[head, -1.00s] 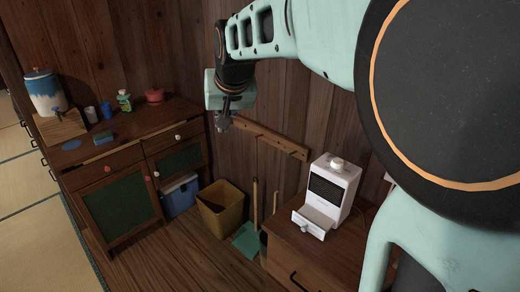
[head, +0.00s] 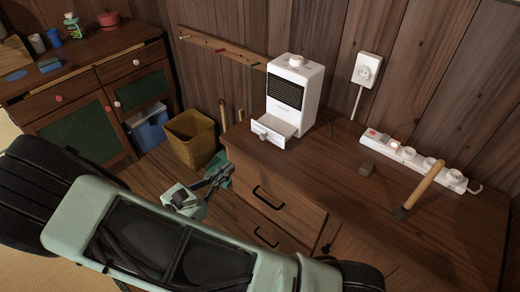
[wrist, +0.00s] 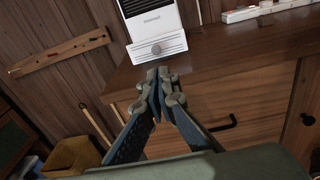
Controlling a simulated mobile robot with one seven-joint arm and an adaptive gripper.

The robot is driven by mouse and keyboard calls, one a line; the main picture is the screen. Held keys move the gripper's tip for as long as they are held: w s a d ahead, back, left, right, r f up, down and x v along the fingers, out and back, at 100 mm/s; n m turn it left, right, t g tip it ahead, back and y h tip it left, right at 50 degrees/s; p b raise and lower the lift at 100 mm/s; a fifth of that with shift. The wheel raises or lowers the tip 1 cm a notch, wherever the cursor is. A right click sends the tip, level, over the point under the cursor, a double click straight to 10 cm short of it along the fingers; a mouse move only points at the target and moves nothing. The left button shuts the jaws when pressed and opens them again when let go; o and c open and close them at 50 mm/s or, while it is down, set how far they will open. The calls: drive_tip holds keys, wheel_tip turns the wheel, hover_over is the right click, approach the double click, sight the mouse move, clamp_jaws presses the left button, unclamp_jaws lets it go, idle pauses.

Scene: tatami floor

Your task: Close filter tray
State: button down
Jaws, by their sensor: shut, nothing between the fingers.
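The white appliance (head: 297,90) with a dark vent grille stands on the wooden cabinet. Its filter tray (head: 272,134) is pulled out at the bottom front, with a round knob on its face. In the wrist view the tray front (wrist: 157,48) and knob lie just beyond my fingertips. My gripper (head: 217,175) is shut and empty, in front of the cabinet and lower left of the tray in the head view. It also shows in the wrist view (wrist: 158,76), fingertips together and pointing at the tray. I cannot tell the exact gap, but the head view shows them apart.
A wall outlet (head: 368,69) is behind. A yellow bin (head: 192,138) stands on the floor to the left. A peg rail (head: 222,48) is on the wall.

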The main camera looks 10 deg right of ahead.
drive_tip(key=b, duration=0.2)
approach(268, 134)
drive_tip(key=d, duration=0.1)
drive_tip(key=w, duration=0.1)
drive_tip(key=w+d, duration=0.1)
drive_tip(key=shift+w+d+f+n+t, duration=0.25)
drive_tip(key=shift+d+f+n+t, duration=0.05)
drive_tip(key=shift+d, duration=0.1)
drive_tip(key=shift+w+d, duration=0.2)
drive_tip(key=shift+d, duration=0.05)
drive_tip(key=x, duration=0.8)
drive_tip(key=shift+s+d+r+p, duration=0.1)
drive_tip(key=shift+d+p, duration=0.15)
drive_tip(key=shift+p, duration=0.1)
